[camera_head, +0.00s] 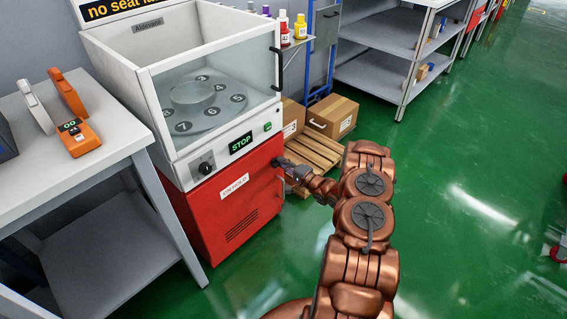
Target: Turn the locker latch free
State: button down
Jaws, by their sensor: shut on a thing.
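The red locker (205,225) is the lower cabinet under the white machine, with a white "ON HOLD" label (234,186) on its door. My gripper (279,163) is at the upper right of the locker door and is shut on the latch there. The latch itself is small and mostly hidden behind the fingers, so its angle cannot be told. A dark bar handle (281,188) shows at the door's right edge, just below my gripper. The door looks closed.
The white machine (150,110) above has a clear window, a dark knob (205,168) and a "STOP" display (241,143). A grey table (110,135) stands left. Cardboard boxes (331,117) on a pallet (313,150) lie behind my gripper. Green floor (470,190) is open at right.

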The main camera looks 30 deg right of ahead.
jog(key=shift+w+r, duration=0.25)
jog(key=shift+r, duration=0.1)
jog(key=c, duration=1.2)
grip_release()
jog(key=shift+a+f, duration=0.1)
jog(key=shift+o, duration=0.2)
jog(key=shift+f, duration=0.1)
jog(key=shift+s+f, duration=0.1)
jog(key=shift+s, duration=0.05)
jog(key=v, duration=1.2)
